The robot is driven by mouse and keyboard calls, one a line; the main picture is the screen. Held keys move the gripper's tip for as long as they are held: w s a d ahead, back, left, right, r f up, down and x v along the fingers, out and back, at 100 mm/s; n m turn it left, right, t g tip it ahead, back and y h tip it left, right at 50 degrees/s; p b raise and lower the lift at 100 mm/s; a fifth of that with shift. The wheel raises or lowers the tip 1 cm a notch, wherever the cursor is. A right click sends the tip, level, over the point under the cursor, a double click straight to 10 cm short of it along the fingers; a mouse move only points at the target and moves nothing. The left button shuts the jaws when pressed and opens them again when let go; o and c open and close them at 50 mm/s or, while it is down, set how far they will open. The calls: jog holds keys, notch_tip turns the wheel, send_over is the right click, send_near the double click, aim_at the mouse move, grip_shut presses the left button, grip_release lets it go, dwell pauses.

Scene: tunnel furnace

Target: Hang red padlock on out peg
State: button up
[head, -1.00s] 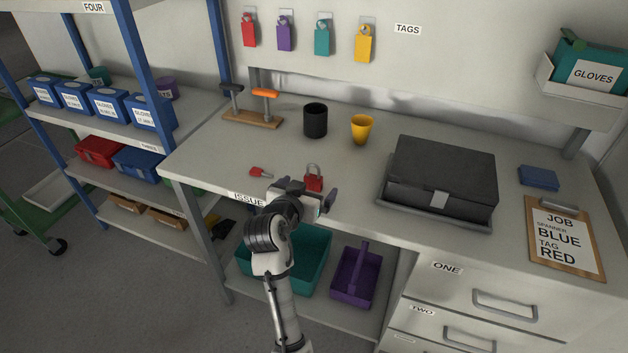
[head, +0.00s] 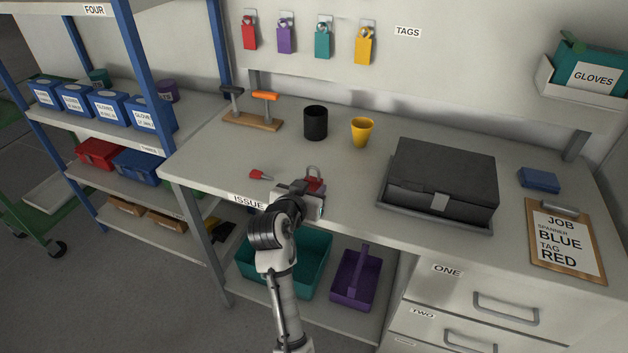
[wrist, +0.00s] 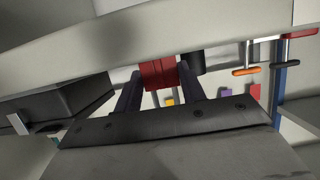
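The red padlock (head: 314,183) sits near the front edge of the bench, its grey shackle pointing up. My gripper (head: 308,190) is at it, the fingers now close in. In the wrist view the padlock's red body (wrist: 159,73) lies between the two dark fingers (wrist: 160,85), which appear to press on both sides. No peg labelled "out" can be read in these views. Hooks on the back wall hold a red tag (head: 249,35), a purple tag (head: 286,38), a teal tag (head: 324,43) and a yellow tag (head: 364,49).
A small red item (head: 260,174) lies left of the padlock. A dark box (head: 443,170) stands to the right.

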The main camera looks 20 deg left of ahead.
jog(key=c, duration=0.4)
jog(key=shift+o, duration=0.2)
jog(key=shift+r+p, duration=2.05)
jog(key=shift+r, duration=0.5)
